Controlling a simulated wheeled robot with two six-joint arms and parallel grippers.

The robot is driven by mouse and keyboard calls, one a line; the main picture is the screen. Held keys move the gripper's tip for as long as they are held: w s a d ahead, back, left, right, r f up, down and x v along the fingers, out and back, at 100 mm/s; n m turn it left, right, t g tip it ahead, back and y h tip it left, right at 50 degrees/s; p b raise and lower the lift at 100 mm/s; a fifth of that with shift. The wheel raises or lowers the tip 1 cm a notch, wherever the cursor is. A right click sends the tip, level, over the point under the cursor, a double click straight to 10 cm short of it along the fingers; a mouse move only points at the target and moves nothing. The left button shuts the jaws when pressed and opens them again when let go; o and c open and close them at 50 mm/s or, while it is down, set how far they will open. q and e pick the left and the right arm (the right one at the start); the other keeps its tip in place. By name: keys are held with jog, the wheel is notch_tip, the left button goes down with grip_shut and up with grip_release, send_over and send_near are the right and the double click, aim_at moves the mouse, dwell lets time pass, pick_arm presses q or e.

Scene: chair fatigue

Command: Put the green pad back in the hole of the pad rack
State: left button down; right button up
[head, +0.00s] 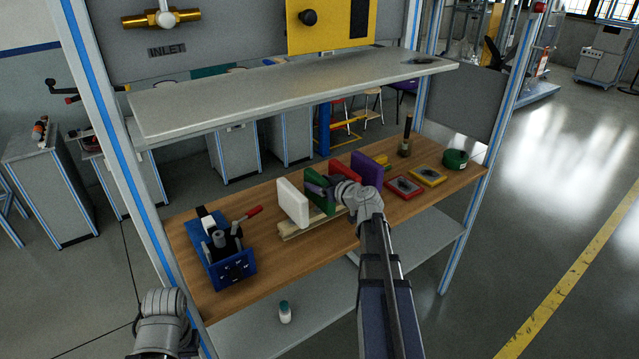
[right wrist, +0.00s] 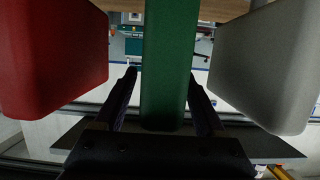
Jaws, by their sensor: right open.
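The green pad (head: 317,198) stands upright at the wooden pad rack (head: 296,229), between a white pad (head: 291,203) and a red pad (head: 334,168). Its lower edge is hidden, so I cannot tell how deep it sits in its hole. My right gripper (head: 318,188) is at the green pad's upper part. In the right wrist view, the open fingers of my right gripper (right wrist: 162,76) are on either side of the green pad (right wrist: 168,50), with small gaps showing. At the lower left of the head view only part of my left arm shows, not its gripper.
A purple pad (head: 367,169) stands right of the red one. A blue fixture with a red-handled lever (head: 228,258) is at the workbench's left. Red and yellow trays (head: 403,187) and a green round container (head: 455,159) are at the right. A grey shelf (head: 285,90) hangs above.

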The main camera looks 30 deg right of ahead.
jog(key=shift+s, duration=0.1)
jog(key=p+v, duration=0.2)
jog(key=v, duration=0.5)
jog(key=shift+s, duration=0.3)
jog(key=shift+r, duration=0.1)
dwell(0.4)
